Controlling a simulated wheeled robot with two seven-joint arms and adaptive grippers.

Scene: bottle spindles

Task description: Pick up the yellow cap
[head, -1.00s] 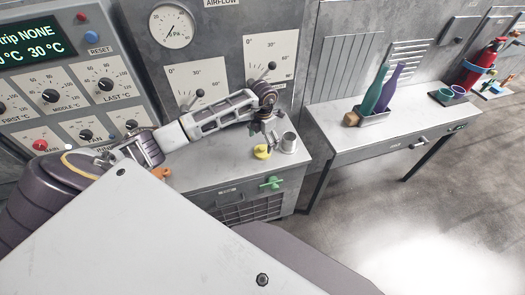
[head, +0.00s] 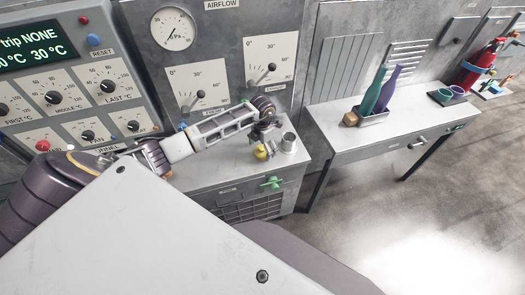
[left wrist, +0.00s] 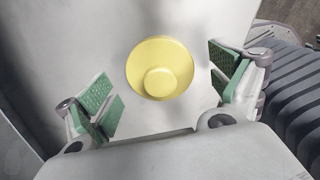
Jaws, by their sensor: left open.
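The yellow cap (head: 261,152) lies on the grey cabinet top in the head view, beside a metal cup. In the left wrist view the cap (left wrist: 160,68) is a round yellow disc with a smaller round knob, on a pale surface. My left gripper (head: 270,147) is over the cap in the head view and partly covers it. In the left wrist view its green-padded fingers (left wrist: 164,93) are spread wide on both sides of the cap, with nothing between them touching it. My right gripper is not in view.
The metal cup (head: 289,143) stands close to the right of the cap. Dial panels stand behind the arm.

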